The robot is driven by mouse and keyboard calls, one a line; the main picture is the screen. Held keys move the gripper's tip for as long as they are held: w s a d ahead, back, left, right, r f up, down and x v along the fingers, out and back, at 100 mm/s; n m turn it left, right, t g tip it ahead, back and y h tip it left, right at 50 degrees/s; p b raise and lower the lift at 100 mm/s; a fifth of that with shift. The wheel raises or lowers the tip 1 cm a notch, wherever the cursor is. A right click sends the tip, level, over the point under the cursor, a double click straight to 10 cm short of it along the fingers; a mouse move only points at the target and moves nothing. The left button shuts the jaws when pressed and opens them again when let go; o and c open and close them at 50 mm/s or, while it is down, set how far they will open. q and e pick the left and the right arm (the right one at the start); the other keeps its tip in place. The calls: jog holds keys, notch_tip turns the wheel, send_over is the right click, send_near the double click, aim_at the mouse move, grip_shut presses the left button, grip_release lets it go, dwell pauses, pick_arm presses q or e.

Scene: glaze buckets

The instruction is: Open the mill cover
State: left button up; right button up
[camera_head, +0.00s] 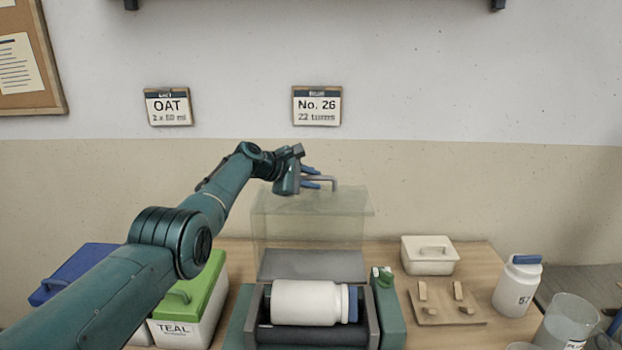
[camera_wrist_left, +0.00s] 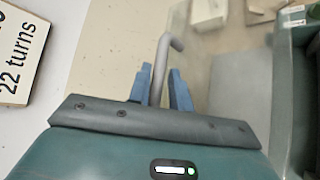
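The mill cover (camera_head: 310,225) is a clear, greenish box-like panel. It stands raised and upright behind the mill (camera_head: 368,310), leaving the mill's top open. Its grey bent handle (camera_head: 334,183) is at the top edge. My left gripper (camera_head: 316,178) is at this handle, with its blue fingers close on both sides of the rod. In the left wrist view the handle (camera_wrist_left: 161,66) passes between the fingers (camera_wrist_left: 160,88), so the gripper looks shut on it. A white jar (camera_head: 305,302) with a blue lid lies sideways in the mill. My right gripper is not in view.
A green-lidded TEAL bucket (camera_head: 190,310) and a blue-lidded one (camera_head: 75,268) stand left, partly behind my arm. At right are a white lidded box (camera_head: 430,262), a wooden rack (camera_head: 445,310), jar 57 (camera_head: 517,285) and a clear beaker (camera_head: 568,322). Wall signs hang behind.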

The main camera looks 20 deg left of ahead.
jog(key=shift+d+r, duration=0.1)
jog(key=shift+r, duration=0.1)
pick_arm(q)
jog(key=shift+s+a+r+p, duration=0.25)
jog(key=shift+a+r+p, duration=0.1)
jog(key=shift+p, duration=0.2)
jog(key=shift+s+a+r+p, duration=0.25)
jog(key=shift+s+a+p, duration=0.05)
jog(key=shift+s+p, duration=0.2)
jog(key=b+v, duration=0.1)
jog(key=v, duration=0.8)
jog(key=shift+s+a, duration=0.25)
jog(key=shift+s+a+r, duration=0.25)
jog(key=shift+s+r, duration=0.15)
jog(key=shift+s, duration=0.05)
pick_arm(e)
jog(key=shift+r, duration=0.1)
